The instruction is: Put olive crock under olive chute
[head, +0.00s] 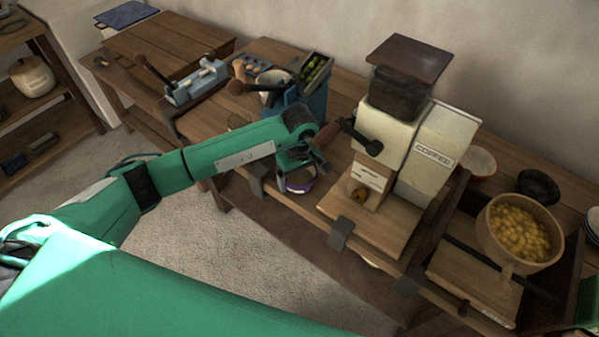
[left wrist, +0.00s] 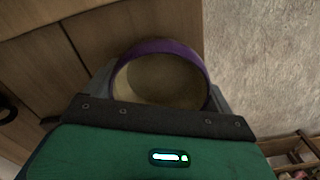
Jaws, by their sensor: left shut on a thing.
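My left gripper (head: 298,170) is shut on a round crock with a purple band (head: 299,183), near the front edge of the bench and left of the coffee mill. In the left wrist view the crock (left wrist: 160,47) sits between the fingers; its rim is purple and its pale inside looks empty. A blue machine (head: 314,100) stands behind my left arm, with a box of green olives (head: 315,69) at its top back. My arm hides the machine's lower part, so I cannot make out a chute outlet. My right gripper is not in view.
A cream coffee mill (head: 387,140) with a dark hopper stands right of my left gripper, its crank handle (head: 360,137) close to my wrist. A wooden bowl of yellow pieces (head: 519,232) stands further right. A blue-grey press (head: 197,82) stands at the left.

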